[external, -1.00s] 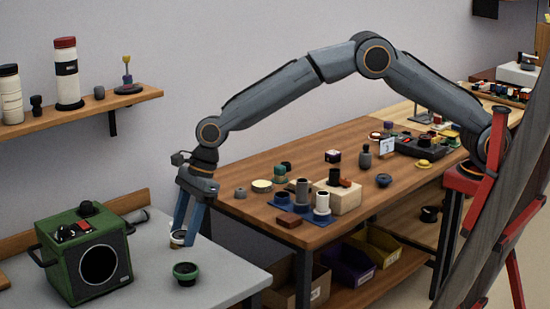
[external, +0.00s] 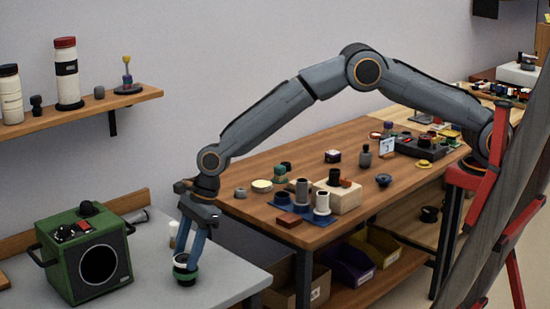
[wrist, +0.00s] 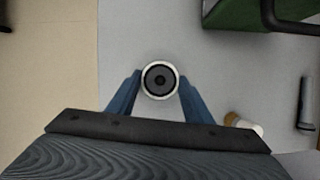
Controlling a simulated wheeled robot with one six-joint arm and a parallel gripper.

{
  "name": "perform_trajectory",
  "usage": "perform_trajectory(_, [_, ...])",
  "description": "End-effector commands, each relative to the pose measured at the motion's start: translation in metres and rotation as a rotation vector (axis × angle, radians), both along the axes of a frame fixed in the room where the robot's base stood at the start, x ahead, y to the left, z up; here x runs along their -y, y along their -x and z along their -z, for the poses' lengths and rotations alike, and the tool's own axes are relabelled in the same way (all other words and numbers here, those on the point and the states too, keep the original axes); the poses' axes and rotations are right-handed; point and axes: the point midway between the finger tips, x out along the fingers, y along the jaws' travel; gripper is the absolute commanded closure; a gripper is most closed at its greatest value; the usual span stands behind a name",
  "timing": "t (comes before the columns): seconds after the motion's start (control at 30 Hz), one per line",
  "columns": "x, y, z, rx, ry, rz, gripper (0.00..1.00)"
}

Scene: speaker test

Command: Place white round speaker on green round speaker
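The white round speaker (external: 181,261) has a white rim and a dark cone. It is between the fingertips of my gripper (external: 187,258), which look shut on its sides. In the wrist view the white round speaker (wrist: 160,80) faces up, with a finger against each side. The green round speaker (external: 185,279) stands on the grey table directly below it. The two look stacked or nearly touching; I cannot tell if there is a small gap. In the wrist view the green round speaker is hidden under the white one.
A large green speaker box (external: 85,255) stands to the left on the grey table (external: 225,278). A small white cylinder (external: 173,232) stands behind my gripper; it also shows in the wrist view (wrist: 243,126). A wooden bench (external: 345,150) with several small parts is to the right.

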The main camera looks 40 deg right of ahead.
Motion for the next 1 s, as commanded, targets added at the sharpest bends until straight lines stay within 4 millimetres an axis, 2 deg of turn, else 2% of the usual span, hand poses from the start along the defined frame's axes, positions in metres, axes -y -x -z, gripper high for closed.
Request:
perform_trajectory(0.03, [0.000, 0.000, 0.000, 0.000, 0.000, 0.000, 0.45])
perform_trajectory(0.1, [0.000, 0.000, 0.000, 0.000, 0.000, 0.000, 0.36])
perform_trajectory(0.37, [0.000, 0.000, 0.000, 0.000, 0.000, 0.000, 0.36])
perform_trajectory(0.53, [0.002, 0.000, -0.010, 0.000, -0.001, 0.000, 0.36])
perform_trajectory(0.67, [0.010, 0.000, -0.028, 0.002, -0.002, 0.001, 0.36])
perform_trajectory(1.0, [0.035, 0.004, -0.088, 0.001, -0.001, -0.001, 0.36])
